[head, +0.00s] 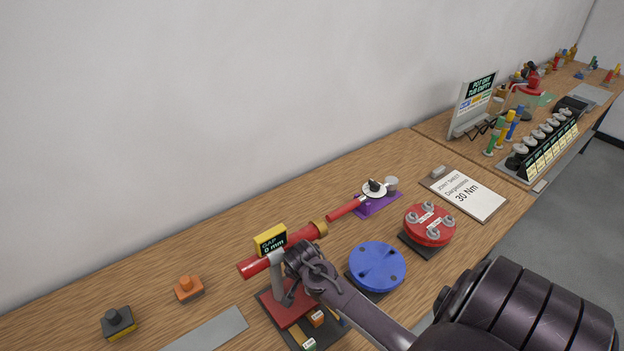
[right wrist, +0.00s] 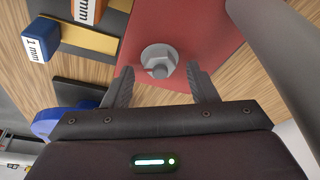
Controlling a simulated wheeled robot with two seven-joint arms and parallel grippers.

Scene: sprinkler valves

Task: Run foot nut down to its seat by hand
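The foot nut (right wrist: 158,58) is a grey hex nut on a stud with a round washer, on the red foot plate (right wrist: 215,25). In the head view, the red foot (head: 287,312) stands under the red pipe (head: 300,238), with a grey post between. My right gripper (right wrist: 162,80) is open. Its two dark fingers are on either side of the nut, with gaps visible between them and the nut. In the head view, my right arm (head: 345,295) hides the nut and its own fingertips. My left gripper is not in view.
A yellow sign (head: 271,240) above the foot reads "GAP 0 mm". Labelled blocks (head: 316,318) sit beside the foot. A blue flange (head: 377,266) and a red bolted flange (head: 429,222) lie to the right, with a "30 Nm" sheet (head: 468,190) behind. Bare bench shows along the wall.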

